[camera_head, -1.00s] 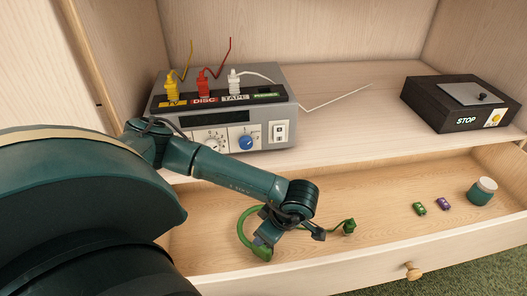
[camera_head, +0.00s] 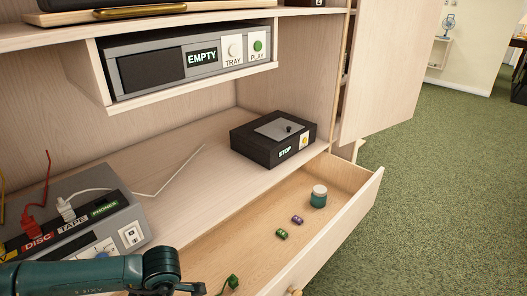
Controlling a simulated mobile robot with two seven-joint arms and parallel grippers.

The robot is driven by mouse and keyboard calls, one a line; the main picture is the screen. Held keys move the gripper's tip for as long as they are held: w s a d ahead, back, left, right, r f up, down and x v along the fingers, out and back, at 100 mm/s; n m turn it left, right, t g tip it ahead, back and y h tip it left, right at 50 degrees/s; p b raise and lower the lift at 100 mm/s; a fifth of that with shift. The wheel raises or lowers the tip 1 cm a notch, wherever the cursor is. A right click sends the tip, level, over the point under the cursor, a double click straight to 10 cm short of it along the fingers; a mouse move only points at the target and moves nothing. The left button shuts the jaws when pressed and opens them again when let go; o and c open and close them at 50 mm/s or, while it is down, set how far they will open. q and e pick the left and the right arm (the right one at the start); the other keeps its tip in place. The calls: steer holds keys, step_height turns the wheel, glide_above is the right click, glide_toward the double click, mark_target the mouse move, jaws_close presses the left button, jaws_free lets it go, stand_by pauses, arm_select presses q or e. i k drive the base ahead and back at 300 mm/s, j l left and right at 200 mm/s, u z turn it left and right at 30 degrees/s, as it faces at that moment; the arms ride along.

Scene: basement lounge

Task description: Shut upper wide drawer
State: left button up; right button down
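The upper wide drawer (camera_head: 330,232) stands pulled out below the shelf, its front panel running diagonally at the lower right. A round wooden knob (camera_head: 294,292) on its front shows at the bottom edge. Inside the drawer lie a green small item (camera_head: 282,234), a purple small item (camera_head: 297,219) and a teal jar with a pale lid (camera_head: 319,197). The green plug end of a cable (camera_head: 232,281) is also in it. My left arm comes in at the lower left over the drawer's near end; its gripper is cut off or too unclear to judge. My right gripper is not in view.
A grey selector box (camera_head: 75,225) with yellow, red and white plugs stands on the shelf at left. A black STOP box (camera_head: 272,138) stands at the shelf's right. A disc player (camera_head: 185,60) sits above. Green carpet (camera_head: 430,200) at right is clear.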

mark_target(246, 245)
steer(key=k, duration=1)
